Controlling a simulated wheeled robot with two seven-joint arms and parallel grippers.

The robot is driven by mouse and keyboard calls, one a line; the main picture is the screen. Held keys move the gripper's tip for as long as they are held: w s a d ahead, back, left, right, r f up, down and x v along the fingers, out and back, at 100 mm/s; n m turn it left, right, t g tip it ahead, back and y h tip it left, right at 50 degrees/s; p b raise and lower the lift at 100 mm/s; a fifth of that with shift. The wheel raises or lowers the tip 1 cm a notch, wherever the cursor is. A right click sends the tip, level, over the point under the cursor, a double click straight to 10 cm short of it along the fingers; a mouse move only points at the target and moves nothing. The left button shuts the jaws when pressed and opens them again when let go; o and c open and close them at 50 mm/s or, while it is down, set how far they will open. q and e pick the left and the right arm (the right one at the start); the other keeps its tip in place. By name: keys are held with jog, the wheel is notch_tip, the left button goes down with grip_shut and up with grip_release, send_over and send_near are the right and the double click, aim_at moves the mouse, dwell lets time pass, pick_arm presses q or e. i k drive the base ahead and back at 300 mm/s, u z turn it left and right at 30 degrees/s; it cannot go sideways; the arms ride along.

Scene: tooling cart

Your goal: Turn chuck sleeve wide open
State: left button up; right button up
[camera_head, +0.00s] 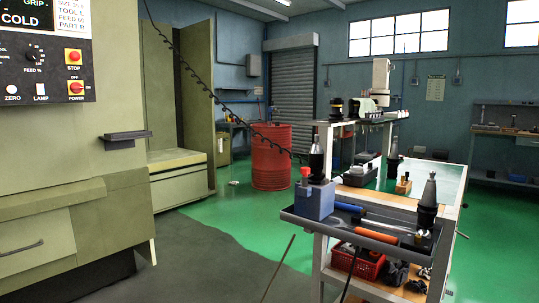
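No gripper of mine shows in the head view. A tooling cart (318,220) stands at the right, with a dark tray top. A blue block (314,201) with a red knob sits at the tray's left end. A dark, upright tool with a narrow pale top (317,160) stands at the block. A dark tool holder with a grey cone pointing up (428,205) stands at the tray's right end. Both are small in view. I cannot tell which carries the chuck sleeve, or how far any sleeve is turned.
An orange-handled tool (377,236) and a blue-handled tool (348,207) lie on the tray. A red basket (357,262) is on the shelf below. A large green machine (75,190) fills the left. A red drum (271,157) stands behind. Floor between machine and cart is clear.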

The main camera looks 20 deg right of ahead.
aim_at(316, 157)
jog(key=u, duration=1.3)
jog(key=i, duration=0.95)
jog(key=z, duration=2.25)
